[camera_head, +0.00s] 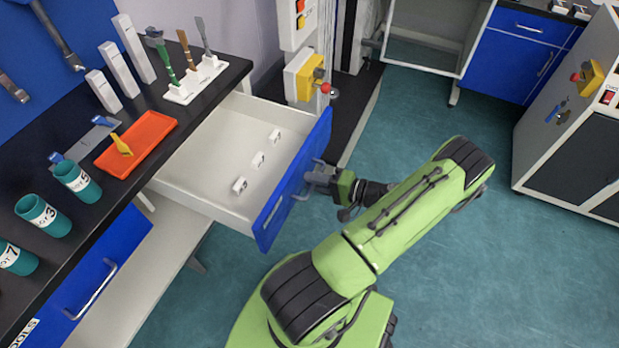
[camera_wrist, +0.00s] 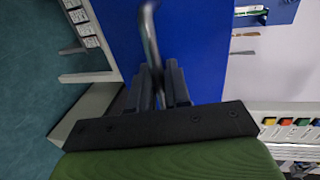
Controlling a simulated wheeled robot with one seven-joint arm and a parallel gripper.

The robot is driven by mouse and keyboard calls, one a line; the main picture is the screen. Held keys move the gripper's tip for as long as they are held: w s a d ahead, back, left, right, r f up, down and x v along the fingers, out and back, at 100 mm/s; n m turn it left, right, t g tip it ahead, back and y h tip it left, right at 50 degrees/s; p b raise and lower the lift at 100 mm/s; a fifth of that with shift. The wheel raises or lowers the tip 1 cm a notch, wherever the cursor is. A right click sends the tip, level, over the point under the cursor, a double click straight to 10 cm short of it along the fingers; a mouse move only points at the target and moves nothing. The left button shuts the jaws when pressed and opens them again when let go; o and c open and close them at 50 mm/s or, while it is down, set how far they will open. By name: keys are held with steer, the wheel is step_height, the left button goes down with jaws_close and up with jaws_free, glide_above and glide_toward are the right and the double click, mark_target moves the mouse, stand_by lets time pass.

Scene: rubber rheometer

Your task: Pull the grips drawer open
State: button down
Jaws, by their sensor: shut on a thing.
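The grips drawer (camera_head: 215,160) has a blue front and a white inside. It stands pulled well out from under the dark bench, and several small white labelled pieces lie in it. My gripper (camera_head: 312,185) is at the outer side of the blue front, shut on the drawer's bar handle. In the wrist view the grey handle (camera_wrist: 149,35) runs down between the fingers of my gripper (camera_wrist: 158,85), with the blue drawer front (camera_wrist: 200,40) behind it. The fingers hide part of the handle.
An orange tray (camera_head: 150,128) with a yellow tool, teal cups (camera_head: 78,182) and a white tool rack (camera_head: 195,85) stand on the bench. A lower blue drawer (camera_head: 95,275) is shut. A yellow switch box (camera_head: 303,75) is beyond the open drawer.

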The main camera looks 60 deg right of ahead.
stand_by(0.3)
steer(key=c, duration=1.3)
jaws_free()
steer(key=shift+c, duration=0.2)
steer(key=p+v, duration=0.2)
steer(key=v, duration=1.3)
steer(key=shift+s, duration=0.4)
